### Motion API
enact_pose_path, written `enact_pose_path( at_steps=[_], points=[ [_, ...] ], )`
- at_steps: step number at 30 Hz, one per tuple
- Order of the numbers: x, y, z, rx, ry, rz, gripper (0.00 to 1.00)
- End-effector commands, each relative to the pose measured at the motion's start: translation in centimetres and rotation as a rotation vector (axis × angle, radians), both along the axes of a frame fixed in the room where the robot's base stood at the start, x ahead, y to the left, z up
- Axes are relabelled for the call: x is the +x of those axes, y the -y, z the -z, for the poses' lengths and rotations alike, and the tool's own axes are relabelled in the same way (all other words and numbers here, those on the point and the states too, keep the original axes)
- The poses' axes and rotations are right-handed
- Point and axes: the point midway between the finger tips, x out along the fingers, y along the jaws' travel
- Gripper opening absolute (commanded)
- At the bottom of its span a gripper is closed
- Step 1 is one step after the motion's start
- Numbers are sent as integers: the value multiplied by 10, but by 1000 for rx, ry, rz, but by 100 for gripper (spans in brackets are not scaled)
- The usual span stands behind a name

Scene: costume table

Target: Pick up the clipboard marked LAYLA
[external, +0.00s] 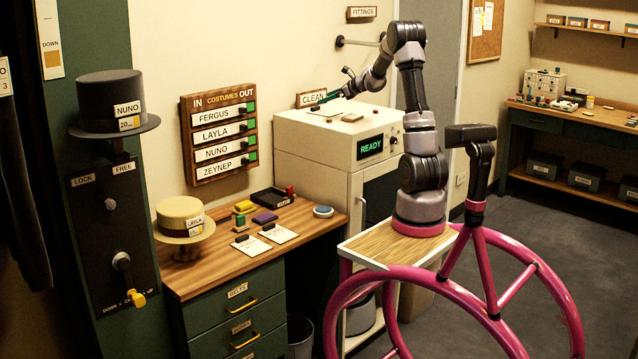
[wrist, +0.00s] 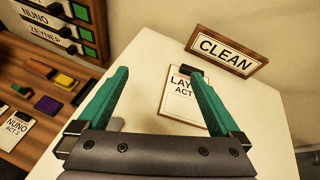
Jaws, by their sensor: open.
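The clipboard marked LAYLA (wrist: 180,103) lies flat on the white cabinet top, below the CLEAN sign. In the wrist view it shows between my green fingers, closer to the right one, which covers part of its edge and lettering. Its dark clip is at the far end, near the right fingertip. My gripper (wrist: 156,74) is open with nothing held, above the cabinet top. In the external view my gripper (external: 326,99) is low over the left back part of that top, by the CLEAN sign. I cannot tell the exact height gap to the clipboard.
The CLEAN sign (wrist: 226,50) stands just beyond the clipboard. The white cabinet (external: 315,146) has a READY display. The wooden desk (external: 222,268) at left holds two other clipboards, one marked NUNO (wrist: 17,126), colored blocks and a hat (external: 181,211). A wall board (external: 218,138) lists names.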

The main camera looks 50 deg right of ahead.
Motion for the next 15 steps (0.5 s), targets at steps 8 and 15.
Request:
enact_pose_path(
  at_steps=[8, 15],
  points=[
    [23, 66, 33, 176, 12, 188, 100],
    [57, 63, 47, 178, 13, 188, 100]
  ],
)
